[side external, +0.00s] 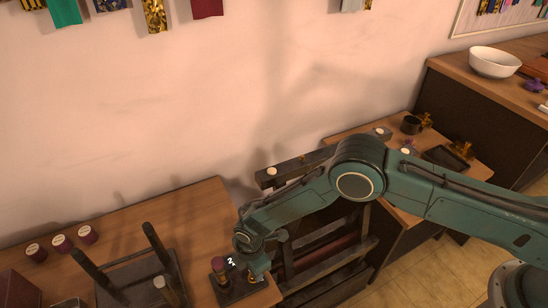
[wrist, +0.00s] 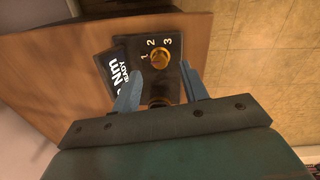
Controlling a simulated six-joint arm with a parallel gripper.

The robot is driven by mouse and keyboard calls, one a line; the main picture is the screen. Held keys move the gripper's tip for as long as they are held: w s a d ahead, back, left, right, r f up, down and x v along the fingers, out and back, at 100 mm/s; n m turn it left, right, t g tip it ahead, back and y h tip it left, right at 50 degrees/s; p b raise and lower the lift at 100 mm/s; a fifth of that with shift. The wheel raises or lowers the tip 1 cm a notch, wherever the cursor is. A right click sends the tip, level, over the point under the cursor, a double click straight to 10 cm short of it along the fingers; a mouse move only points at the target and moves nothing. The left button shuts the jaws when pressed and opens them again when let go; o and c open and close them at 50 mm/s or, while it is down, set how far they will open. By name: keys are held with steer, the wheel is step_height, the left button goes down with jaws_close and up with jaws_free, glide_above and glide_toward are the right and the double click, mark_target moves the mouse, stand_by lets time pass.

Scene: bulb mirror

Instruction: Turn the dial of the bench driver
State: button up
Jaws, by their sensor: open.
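The bench driver (wrist: 172,82) is a dark block on the wooden table edge. In the wrist view its face has a round brass dial (wrist: 158,60), the numbers 1, 2 and 3, and a black display (wrist: 118,72) reading "Nm READY". My gripper (wrist: 160,74) is open, with one finger on each side of the dial and nothing held. I cannot tell whether the fingers touch it. In the side view the driver's base (side external: 240,291) is at the bottom, with my gripper (side external: 246,268) down over it and hiding part of it. A dark part between the fingers is mostly hidden.
A dark rack (side external: 330,245) fills the gap to the second table, which holds a black cup (side external: 411,125) and a tray (side external: 444,158). A white bowl (side external: 494,62) is far right.

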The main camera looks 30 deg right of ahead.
steer(key=shift+f, duration=1.95)
jaws_close()
